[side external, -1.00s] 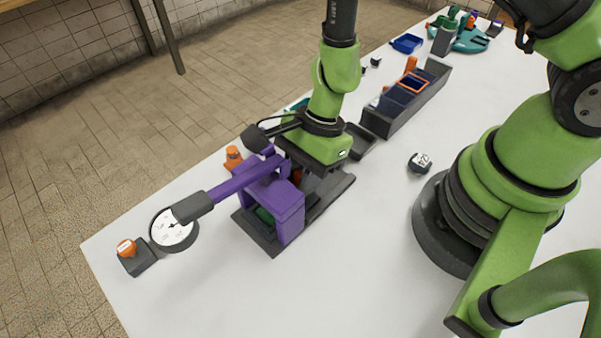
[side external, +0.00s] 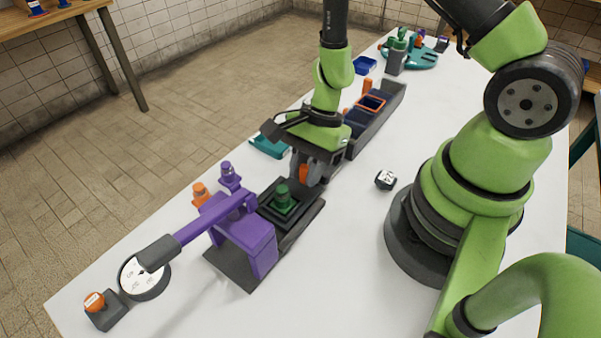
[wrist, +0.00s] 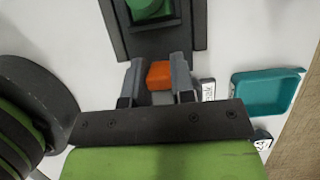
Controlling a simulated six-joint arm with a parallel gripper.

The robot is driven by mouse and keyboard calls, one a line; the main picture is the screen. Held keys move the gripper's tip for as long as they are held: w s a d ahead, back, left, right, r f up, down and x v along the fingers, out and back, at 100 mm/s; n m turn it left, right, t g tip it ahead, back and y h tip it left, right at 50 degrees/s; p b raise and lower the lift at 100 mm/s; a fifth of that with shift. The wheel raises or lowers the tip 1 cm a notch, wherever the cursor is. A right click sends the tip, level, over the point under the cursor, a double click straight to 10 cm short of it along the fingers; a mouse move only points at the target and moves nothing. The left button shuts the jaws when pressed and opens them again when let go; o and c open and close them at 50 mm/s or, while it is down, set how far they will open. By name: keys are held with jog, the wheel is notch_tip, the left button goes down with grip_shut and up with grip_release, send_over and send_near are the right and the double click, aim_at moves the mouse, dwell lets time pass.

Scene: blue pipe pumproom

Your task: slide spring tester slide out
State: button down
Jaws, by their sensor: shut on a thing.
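The spring tester (side external: 248,242) is a purple frame with a long lever on a dark base. Its dark slide (side external: 296,193) sticks out of the frame on the side toward my gripper, carrying a green part (side external: 283,199). In the wrist view the slide (wrist: 186,45) is at the top with the green part (wrist: 148,8) on it. My gripper (side external: 305,172) is shut on the orange handle (side external: 303,174) at the slide's outer end. In the wrist view the handle (wrist: 159,75) sits between the two grey fingers.
A dial gauge (side external: 145,277) lies under the lever's dark grip. Orange and purple knobbed parts (side external: 201,194) stand behind the tester. A teal tray (wrist: 268,92) lies beside my gripper. A dark divided bin (side external: 378,118) stands beyond it, and a small labelled block (side external: 386,180) to the right.

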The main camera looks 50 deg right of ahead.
jog(key=shift+d, duration=0.2)
jog(key=c, duration=1)
grip_release()
jog(key=shift+o, duration=0.2)
jog(key=v, duration=1)
jog(key=shift+a, duration=0.1)
jog(key=s+a+r+n+t+h, duration=0.1)
jog(key=s+r+n+t, duration=0.2)
jog(key=r+n, duration=0.4)
jog(key=s+a+r+n+t+h, duration=0.1)
jog(key=s+r+n+t, duration=0.3)
jog(key=r, duration=0.8)
jog(key=s+a+n, duration=0.1)
jog(key=s+n, duration=0.1)
jog(key=n, duration=0.1)
jog(key=shift+r+h, duration=0.25)
jog(key=shift+h, duration=0.05)
